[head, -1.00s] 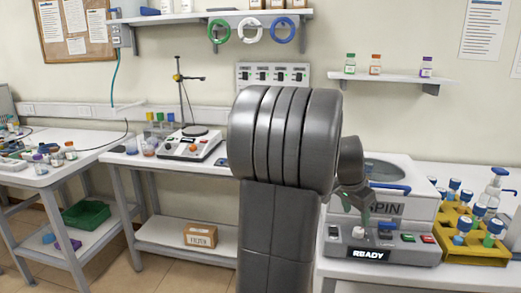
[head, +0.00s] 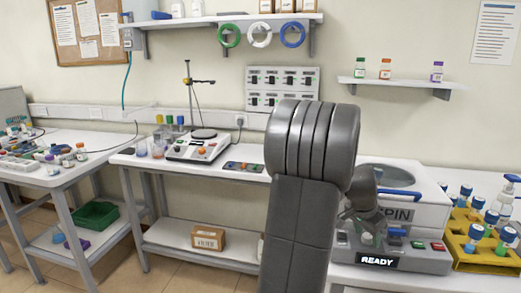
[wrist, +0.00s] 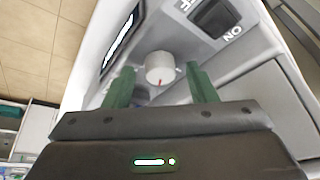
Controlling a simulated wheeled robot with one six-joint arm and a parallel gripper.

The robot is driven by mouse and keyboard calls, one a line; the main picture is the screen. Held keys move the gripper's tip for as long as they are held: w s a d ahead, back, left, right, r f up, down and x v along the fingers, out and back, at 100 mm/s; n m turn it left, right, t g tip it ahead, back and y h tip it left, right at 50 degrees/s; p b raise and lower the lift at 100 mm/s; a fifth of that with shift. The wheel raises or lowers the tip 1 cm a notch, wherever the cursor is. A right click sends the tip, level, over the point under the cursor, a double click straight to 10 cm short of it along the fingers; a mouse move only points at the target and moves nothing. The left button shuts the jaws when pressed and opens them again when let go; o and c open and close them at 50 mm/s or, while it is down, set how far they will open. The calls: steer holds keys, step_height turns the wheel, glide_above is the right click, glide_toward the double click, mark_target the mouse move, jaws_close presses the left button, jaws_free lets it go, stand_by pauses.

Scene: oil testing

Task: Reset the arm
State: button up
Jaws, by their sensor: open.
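A gap shows between each finger and the knob. The knob sits on the front panel of the grey and white spin machine (head: 410,212), beside a black ON/OFF switch (wrist: 215,17). In the head view my arm stands in front of the machine's left side and hides part of it. Its display (head: 377,261) reads READY.
A yellow rack (head: 462,250) with several blue-capped tubes stands right of the machine. A hot plate (head: 198,147) with a stand is on the bench left of my arm. A wall shelf (head: 400,84) holds three small bottles. Wall switches (head: 282,90) are behind my arm.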

steer(key=v, duration=1.4)
steer(key=x, duration=1.3)
steer(key=shift+f, duration=0.15)
steer(key=shift+w+d+f, duration=0.1)
steer(key=shift+d+f, duration=0.1)
steer(key=shift+f, duration=0.05)
steer(key=shift+r+n+p, duration=0.1)
steer(key=shift+n+p, duration=0.5)
steer(key=shift+p, duration=0.2)
steer(key=shift+d+n+t+y+p, duration=0.1)
steer(key=shift+n+t+y+p, duration=0.3)
steer(key=shift+n+p, duration=0.45)
steer(key=shift+d+n+t+y+p, duration=0.1)
steer(key=shift+n+t+y+p, duration=0.3)
steer(key=shift+n, duration=0.75)
steer(key=shift+d+f+n+y+p, duration=0.15)
steer(key=shift+n+y+p, duration=0.5)
steer(key=shift+n, duration=1.55)
steer(key=shift+n+y, duration=0.65)
steer(key=shift+n, duration=0.55)
steer(key=v, duration=0.9)
steer(key=shift+s+b, duration=0.35)
